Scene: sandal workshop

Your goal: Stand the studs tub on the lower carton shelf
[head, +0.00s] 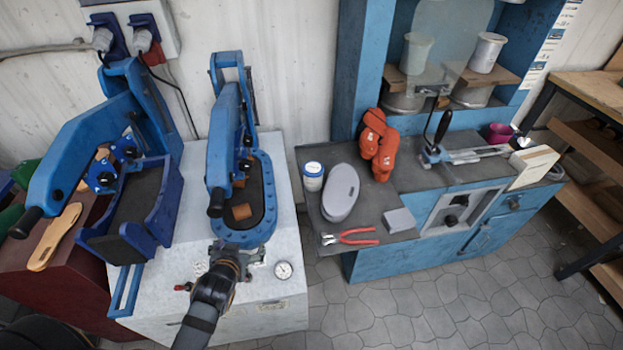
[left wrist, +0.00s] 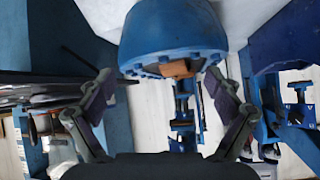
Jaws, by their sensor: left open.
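A small white tub with a blue band and pale lid (head: 313,176) stands upright on the left end of the dark bench top; I cannot read its label, so I cannot tell for sure that it is the studs tub. A wooden rack stands at the right edge, with a lower board (head: 592,150) under its top board; whether this is the carton shelf is unclear. My left gripper (head: 229,258) is open and empty at the front of the blue sole press, left of and apart from the tub. Its spread fingers also show in the left wrist view (left wrist: 160,84).
The blue press (head: 262,165) stands close before my left gripper. On the bench are a grey oval case (head: 341,192), red pliers (head: 350,236), a grey block (head: 399,220), orange gloves (head: 377,145) and a clamp tool (head: 437,153). Open paved floor lies in front.

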